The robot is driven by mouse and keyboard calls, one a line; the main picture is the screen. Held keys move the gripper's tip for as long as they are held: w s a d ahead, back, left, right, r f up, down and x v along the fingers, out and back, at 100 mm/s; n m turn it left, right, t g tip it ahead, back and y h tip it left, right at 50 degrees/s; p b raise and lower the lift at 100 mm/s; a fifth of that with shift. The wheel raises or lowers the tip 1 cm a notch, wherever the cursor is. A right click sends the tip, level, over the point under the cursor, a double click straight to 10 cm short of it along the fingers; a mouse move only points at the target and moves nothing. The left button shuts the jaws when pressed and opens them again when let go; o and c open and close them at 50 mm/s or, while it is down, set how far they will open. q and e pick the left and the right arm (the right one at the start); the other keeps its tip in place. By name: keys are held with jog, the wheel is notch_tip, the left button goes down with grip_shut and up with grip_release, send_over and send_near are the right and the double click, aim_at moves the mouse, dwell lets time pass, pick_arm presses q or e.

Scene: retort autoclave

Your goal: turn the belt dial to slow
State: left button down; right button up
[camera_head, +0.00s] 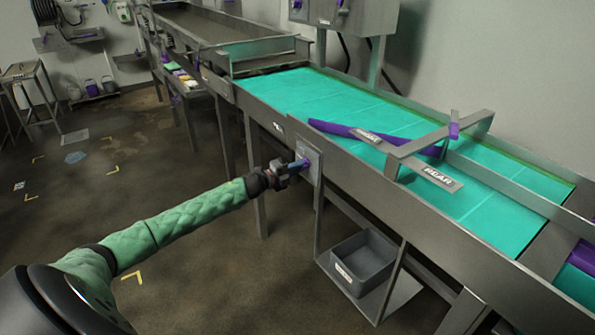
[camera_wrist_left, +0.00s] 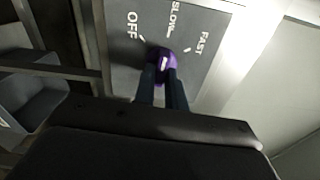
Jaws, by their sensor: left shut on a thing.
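The belt dial is a purple knob (camera_wrist_left: 165,55) on a grey control plate (camera_wrist_left: 120,65). The plate is printed OFF, SLOW and FAST. The knob's white mark points roughly up in the left wrist view, towards SLOW; its exact alignment is hard to tell. My left gripper (camera_wrist_left: 164,76) is shut on the knob, with a finger on either side. In the head view my left gripper (camera_head: 297,166) reaches the plate (camera_head: 314,158) on the conveyor's side, and the knob is mostly hidden by the fingers. My right gripper is not in view.
The conveyor with its turquoise belt (camera_head: 290,88) runs across the right. A purple diverter bar (camera_head: 330,127) and a metal crossbar (camera_head: 425,142) lie over it. A grey bin (camera_head: 362,265) sits on a low shelf below the dial. The floor at left is mostly open.

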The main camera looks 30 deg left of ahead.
pick_arm(q)
jog(key=shift+f, duration=0.15)
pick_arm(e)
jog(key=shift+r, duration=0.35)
pick_arm(q)
jog(key=c, duration=1.4)
grip_release()
jog(key=shift+c, duration=0.2)
